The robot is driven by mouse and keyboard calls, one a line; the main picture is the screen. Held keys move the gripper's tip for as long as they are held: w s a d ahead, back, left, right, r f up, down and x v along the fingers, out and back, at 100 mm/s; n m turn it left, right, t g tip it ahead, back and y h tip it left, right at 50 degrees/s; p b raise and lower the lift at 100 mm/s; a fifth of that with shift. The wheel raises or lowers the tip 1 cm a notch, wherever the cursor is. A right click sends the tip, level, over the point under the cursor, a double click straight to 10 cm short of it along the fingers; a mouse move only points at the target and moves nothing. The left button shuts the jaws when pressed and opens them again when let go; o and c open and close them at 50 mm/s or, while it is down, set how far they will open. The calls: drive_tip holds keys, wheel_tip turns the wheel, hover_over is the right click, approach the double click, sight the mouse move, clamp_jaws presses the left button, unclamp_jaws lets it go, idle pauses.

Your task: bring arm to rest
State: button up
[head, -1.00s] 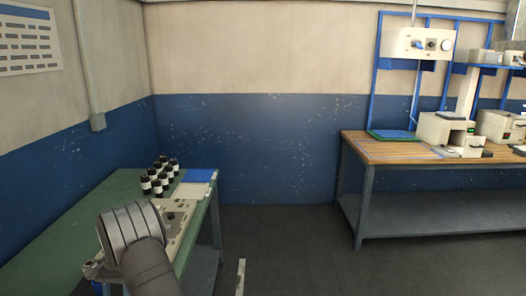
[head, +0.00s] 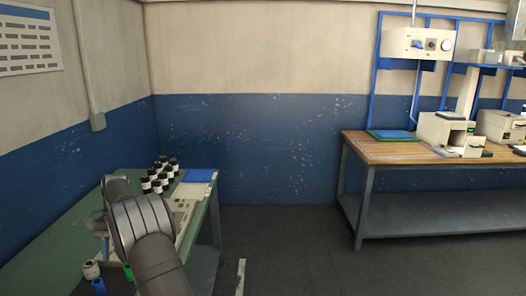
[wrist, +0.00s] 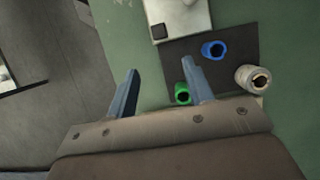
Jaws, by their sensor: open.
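My arm (head: 142,225) reaches over the green table at the left in the head view and hides part of it. My gripper (wrist: 160,82) shows in the wrist view, with its two fingers spread apart and nothing between them. The fingers hang above the green table top, near its edge. The gripper's fingers cannot be made out in the head view.
A blue spool (wrist: 214,49), a green spool (wrist: 183,94) and a pale spool (wrist: 253,79) stand close to the right finger. Several dark bottles (head: 160,175) stand at the table's back. A wooden bench (head: 400,152) with machines is at the right; open floor (head: 285,240) lies between.

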drive_tip(key=x, duration=1.3)
drive_tip(key=shift+s+f, duration=0.1)
drive_tip(key=shift+s, duration=0.1)
drive_tip(key=s, duration=1.2)
drive_tip(key=shift+s+f, duration=0.15)
drive_tip(key=shift+f, duration=0.05)
drive_tip(key=w+r+n, duration=0.1)
drive_tip(key=w+r, duration=0.1)
drive_tip(key=r, duration=0.6)
drive_tip(key=w+a+r+n, duration=0.1)
drive_tip(key=r+n, duration=0.1)
drive_tip(key=r, duration=0.7)
drive_tip(key=shift+w+n+t, duration=0.3)
drive_tip(key=shift+w+t, duration=0.1)
drive_tip(key=shift+r, duration=0.1)
